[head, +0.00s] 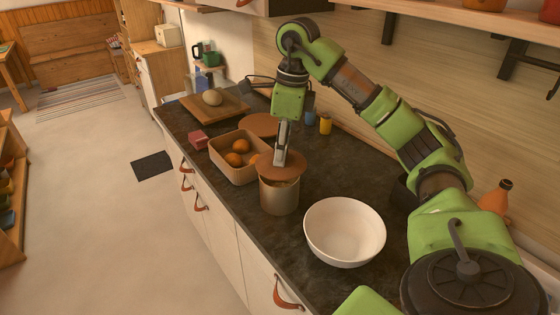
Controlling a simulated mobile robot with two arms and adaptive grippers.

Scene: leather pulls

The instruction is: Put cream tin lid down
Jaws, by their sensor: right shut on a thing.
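A round brown lid (284,169) is at the top of a cylindrical tan tin (279,197) on the dark counter. It sits slightly tilted and off to the right of the tin's rim; I cannot tell whether it touches the rim. My right gripper (281,158) points down and is shut on the lid from above. Its fingertips partly hide the lid's middle. My left gripper is not in view.
A white bowl (345,232) stands right of the tin. A tan box of orange fruit (237,174) is close on its left.

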